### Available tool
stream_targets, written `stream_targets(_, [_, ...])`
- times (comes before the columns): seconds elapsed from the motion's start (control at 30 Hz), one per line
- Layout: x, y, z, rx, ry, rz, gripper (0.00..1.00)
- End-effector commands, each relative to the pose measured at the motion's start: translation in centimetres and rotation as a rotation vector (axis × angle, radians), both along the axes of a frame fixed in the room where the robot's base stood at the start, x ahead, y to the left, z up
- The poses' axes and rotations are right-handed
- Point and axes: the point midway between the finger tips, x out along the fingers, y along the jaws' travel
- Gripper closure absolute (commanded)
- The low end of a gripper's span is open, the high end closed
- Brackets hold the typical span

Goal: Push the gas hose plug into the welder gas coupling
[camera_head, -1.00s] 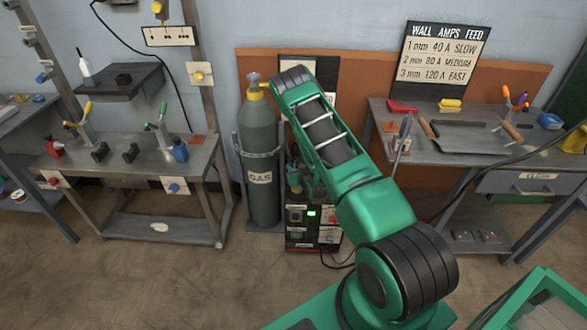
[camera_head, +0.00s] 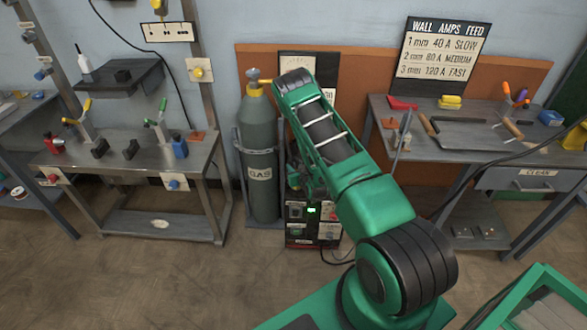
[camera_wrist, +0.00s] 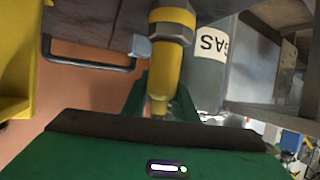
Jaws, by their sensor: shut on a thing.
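In the wrist view, a yellow gas hose plug (camera_wrist: 168,65) with a metal hex collar stands between the green fingers of my gripper (camera_wrist: 160,104), which is shut on it. A short grey metal stub (camera_wrist: 142,45) shows just left of the collar; I cannot tell whether it is the gas coupling or whether they touch. In the head view, the welder (camera_head: 313,225) is a dark box with a lit green display, low behind my arm. My gripper (camera_head: 308,180) is just above it, mostly hidden by my forearm, and the plug is not discernible there.
The grey gas cylinder (camera_head: 262,150) stands in its rack close left of the welder and also shows in the wrist view (camera_wrist: 208,75). A dark handle (camera_wrist: 88,62) is at the wrist view's upper left. Workbenches stand left (camera_head: 120,150) and right (camera_head: 450,150). Open floor lies in front.

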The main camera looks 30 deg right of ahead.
Motion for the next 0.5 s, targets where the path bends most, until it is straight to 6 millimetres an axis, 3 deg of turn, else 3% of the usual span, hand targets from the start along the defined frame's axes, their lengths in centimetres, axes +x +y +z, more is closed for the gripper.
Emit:
stream_targets(0.03, [0.01,0.0,-0.11,0.0,0.0,0.0,0.98])
stream_targets(0.07, [0.02,0.0,-0.06,0.0,-0.001,0.0,0.67])
stream_targets(0.13, [0.02,0.01,-0.05,0.0,-0.001,0.0,0.53])
stream_targets(0.5, [-0.32,0.14,0.07,0.001,0.001,0.001,0.53])
